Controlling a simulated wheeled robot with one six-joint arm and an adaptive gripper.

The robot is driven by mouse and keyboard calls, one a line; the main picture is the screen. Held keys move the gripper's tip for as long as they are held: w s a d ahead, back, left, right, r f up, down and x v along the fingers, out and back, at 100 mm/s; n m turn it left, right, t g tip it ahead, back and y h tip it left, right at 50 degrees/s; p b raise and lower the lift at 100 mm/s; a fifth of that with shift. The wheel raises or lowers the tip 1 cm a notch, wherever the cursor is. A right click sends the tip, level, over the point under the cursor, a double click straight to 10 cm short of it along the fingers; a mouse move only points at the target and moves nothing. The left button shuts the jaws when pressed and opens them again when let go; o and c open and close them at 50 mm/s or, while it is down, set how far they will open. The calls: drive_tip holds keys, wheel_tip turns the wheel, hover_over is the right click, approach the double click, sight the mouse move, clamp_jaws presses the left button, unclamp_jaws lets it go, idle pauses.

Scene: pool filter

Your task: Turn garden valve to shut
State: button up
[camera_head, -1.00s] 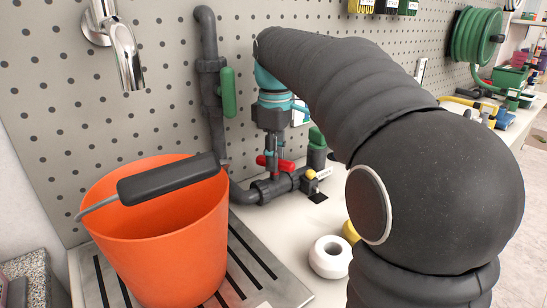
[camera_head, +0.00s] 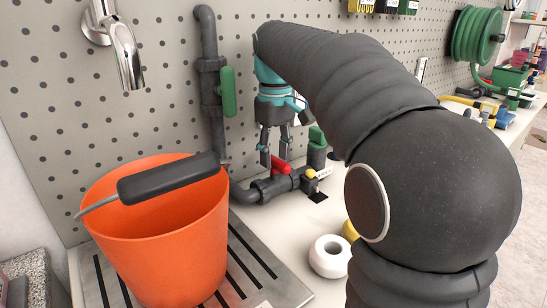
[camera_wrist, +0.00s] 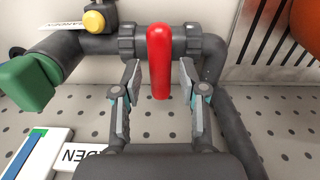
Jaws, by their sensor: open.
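A red valve handle (camera_wrist: 160,62) sits on the dark horizontal pipe in the wrist view and points away from it, toward the pegboard. It also shows in the head view (camera_head: 281,166), partly behind a finger. My gripper (camera_wrist: 160,75) is open, with one finger on each side of the red handle and a visible gap at both sides. In the head view my gripper (camera_head: 275,158) hangs over the pipe. A label (camera_wrist: 62,26), partly cut off and reading like "GARDEN", lies beside a yellow knob (camera_wrist: 95,20). Another label (camera_wrist: 85,155) ends in "DEN".
Green handles (camera_head: 228,92) (camera_head: 317,138) stand on the pipes near my gripper. An orange bucket (camera_head: 160,240) stands on a metal drain tray (camera_head: 262,272) at left. A white roll (camera_head: 330,257) lies on the bench. The pegboard (camera_head: 160,120) is close behind.

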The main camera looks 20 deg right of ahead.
sight(275, 158)
drive_tip(key=shift+r, duration=2.5)
drive_tip(key=shift+r, duration=0.1)
